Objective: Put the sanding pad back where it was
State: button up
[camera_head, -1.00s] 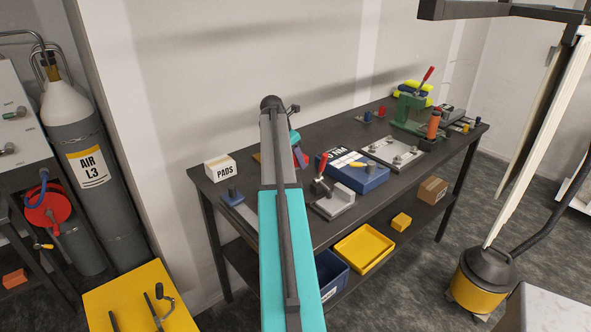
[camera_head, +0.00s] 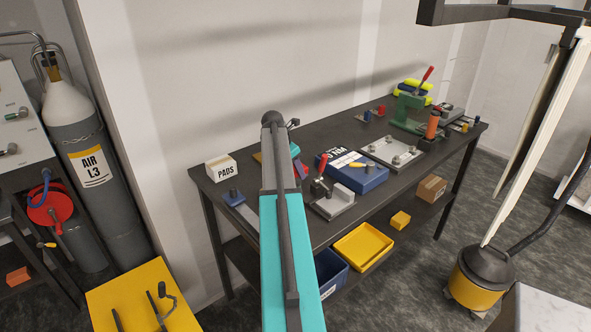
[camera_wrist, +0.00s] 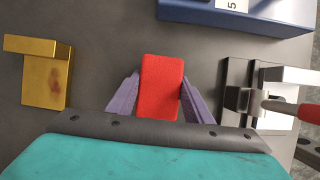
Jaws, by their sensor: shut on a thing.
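The sanding pad, a plain red block (camera_wrist: 161,92), sits between the two purple fingers of my gripper (camera_wrist: 160,77) in the wrist view. The fingers are shut on its two sides. In the head view a bit of red (camera_head: 300,169) shows just right of my arm, over the left part of the dark bench (camera_head: 350,135). My arm hides most of the gripper there. I cannot tell whether the pad touches the bench top.
A brass-coloured angled block (camera_wrist: 44,82) lies left of the gripper. A toggle clamp (camera_wrist: 245,98) with a red handle stands close on the right. A blue case (camera_wrist: 255,14) lies beyond. A white PADS box (camera_head: 221,169) stands at the bench's left end.

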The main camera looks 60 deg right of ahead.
jog(key=shift+a+f, duration=0.1)
jog(key=shift+f, duration=0.45)
jog(key=o, duration=1.3)
jog(key=shift+f, duration=0.1)
jog(key=shift+s+f, duration=0.1)
jog(key=shift+f, duration=0.05)
jog(key=shift+s+a, duration=0.1)
jog(key=shift+b, duration=0.3)
jog(key=shift+r+b, duration=0.35)
jog(key=shift+r, duration=0.2)
jog(key=b+v, duration=0.3)
jog(key=v, duration=1.1)
jog(key=shift+w+d+b, duration=0.25)
jog(key=shift+b, duration=0.1)
jog(key=shift+r, duration=0.15)
